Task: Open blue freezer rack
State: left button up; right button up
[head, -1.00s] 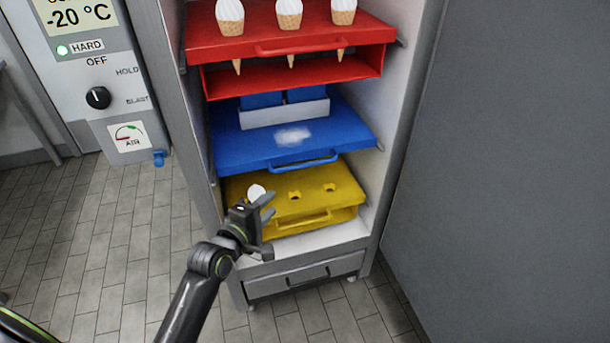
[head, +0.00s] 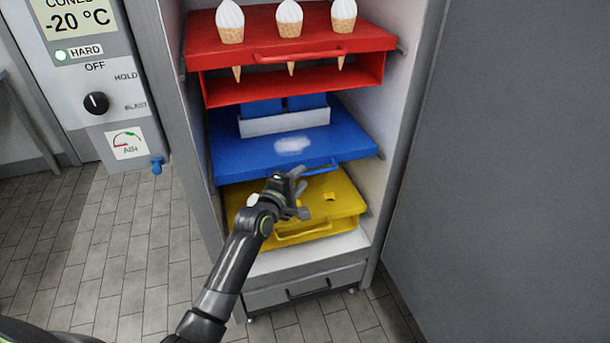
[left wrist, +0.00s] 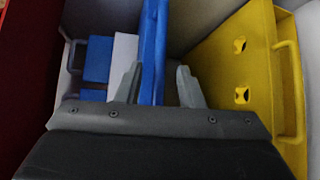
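The blue rack (head: 250,158) is the middle shelf of the freezer, with a frosty white patch on top. Its blue handle (head: 325,167) runs along the front edge and is partly hidden by my left gripper (head: 298,192). The gripper is just in front of and slightly below the handle. In the left wrist view the blue rack (left wrist: 153,45) shows edge-on, between and beyond the open fingertips (left wrist: 157,84). The fingers look apart, with nothing clearly gripped; contact with the handle cannot be told. My right gripper is not in view.
A red rack (head: 222,48) with several ice-cream cones is above. A yellow rack (head: 345,200) with holes and a handle is below, close under my gripper. Freezer side walls bound both sides. A grey panel (head: 500,150) stands at right.

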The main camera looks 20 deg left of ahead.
aim_at(305, 174)
pick_arm(q)
jog(key=shift+x, duration=1.65)
grip_shut()
